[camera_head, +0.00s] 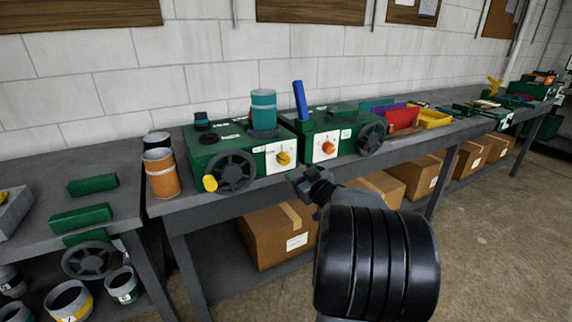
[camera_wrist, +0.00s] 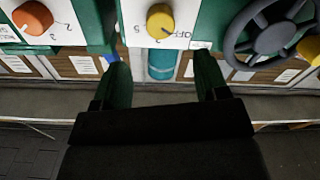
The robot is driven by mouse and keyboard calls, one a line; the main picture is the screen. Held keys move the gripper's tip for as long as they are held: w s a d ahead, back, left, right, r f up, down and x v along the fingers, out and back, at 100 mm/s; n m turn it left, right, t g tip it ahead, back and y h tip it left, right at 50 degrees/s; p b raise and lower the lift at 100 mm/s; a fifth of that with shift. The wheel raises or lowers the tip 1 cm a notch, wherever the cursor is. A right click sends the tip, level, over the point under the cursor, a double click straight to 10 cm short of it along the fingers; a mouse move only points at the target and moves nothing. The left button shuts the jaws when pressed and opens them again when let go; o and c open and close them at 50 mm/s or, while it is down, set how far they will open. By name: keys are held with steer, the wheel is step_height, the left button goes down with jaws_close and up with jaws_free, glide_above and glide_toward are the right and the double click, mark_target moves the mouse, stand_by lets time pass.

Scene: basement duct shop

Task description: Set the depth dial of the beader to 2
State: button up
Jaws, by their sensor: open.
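Two green machines stand side by side on the bench, a left one (camera_head: 218,150) and a right one (camera_head: 318,128). The left one has a white panel with a yellow dial (camera_head: 284,158); the right one has a white panel with an orange dial (camera_head: 328,147). I cannot read which is the beader. In the wrist view the yellow dial (camera_wrist: 160,21) is at top centre, with OFF beside it. The orange dial (camera_wrist: 32,18) is at top left, with numbers around it; its exact setting is unclear. My gripper (camera_wrist: 163,80) is open and empty, in front of the panels, apart from both dials.
A handwheel (camera_head: 233,171) with a yellow knob is left of the yellow dial; another handwheel (camera_head: 371,138) is right of the orange dial. A blue lever (camera_head: 300,100) and teal cylinder (camera_head: 263,109) rise above. Cardboard boxes (camera_head: 276,234) sit under the bench. Floor at right is clear.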

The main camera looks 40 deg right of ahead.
mark_target(286, 160)
steer(key=w, duration=0.6)
steer(key=w+d, duration=0.1)
steer(key=w, duration=0.2)
steer(key=shift+w, duration=0.25)
steer(key=c, duration=0.9)
